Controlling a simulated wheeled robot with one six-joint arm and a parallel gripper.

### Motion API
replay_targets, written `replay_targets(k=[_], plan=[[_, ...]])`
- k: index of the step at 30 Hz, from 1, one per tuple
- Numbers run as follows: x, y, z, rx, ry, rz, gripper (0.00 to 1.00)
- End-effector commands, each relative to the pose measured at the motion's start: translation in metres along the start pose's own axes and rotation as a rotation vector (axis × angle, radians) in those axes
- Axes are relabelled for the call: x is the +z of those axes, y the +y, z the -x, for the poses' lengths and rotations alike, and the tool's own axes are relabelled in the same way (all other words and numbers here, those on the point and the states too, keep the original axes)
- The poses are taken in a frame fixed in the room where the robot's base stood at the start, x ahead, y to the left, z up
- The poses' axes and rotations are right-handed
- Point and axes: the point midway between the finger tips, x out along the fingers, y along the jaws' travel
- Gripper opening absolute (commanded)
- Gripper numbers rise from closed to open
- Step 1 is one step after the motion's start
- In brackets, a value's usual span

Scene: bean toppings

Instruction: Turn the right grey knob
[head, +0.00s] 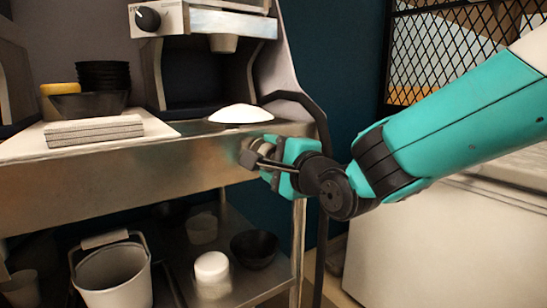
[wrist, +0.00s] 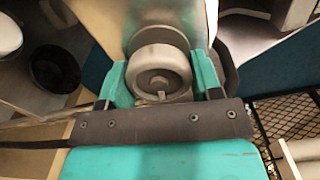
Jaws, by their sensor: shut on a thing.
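The grey knob (wrist: 160,68) sits on the metal front of the counter, between the teal fingers of my gripper (wrist: 163,85) in the wrist view. It is round, with a smaller raised disc in its face. In the head view my gripper (head: 272,165) is at the right end of the counter front, shut on the grey knob (head: 262,147), which is partly hidden by the fingers. No other grey knob is clearly visible on the counter front.
A white dome-shaped lid (head: 240,114) lies on the counter just above my gripper. A black knob (head: 148,19) is on the machine above. A white bucket (head: 113,275), a black bowl (head: 254,249) and white cups stand on the lower shelf. A dark cable hangs beside the counter's right end.

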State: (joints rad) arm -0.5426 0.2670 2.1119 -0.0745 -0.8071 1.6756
Motion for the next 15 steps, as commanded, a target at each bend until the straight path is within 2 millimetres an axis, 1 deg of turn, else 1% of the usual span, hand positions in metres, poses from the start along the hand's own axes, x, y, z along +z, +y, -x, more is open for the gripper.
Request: replay_targets(k=[7, 8, 9, 10, 15], plan=[[0.0004, 0.0012, 0.0003, 0.003, -0.001, 0.0, 0.35], [0.0004, 0.0012, 0.0003, 0.003, -0.001, 0.0, 0.66], [0.0004, 0.0011, 0.0003, 0.003, -0.001, 0.0, 0.75], [0.0003, 0.0011, 0.0003, 0.003, -0.001, 0.0, 0.82], [0.0002, 0.0007, 0.0001, 0.001, 0.0, 0.001, 0.82]])
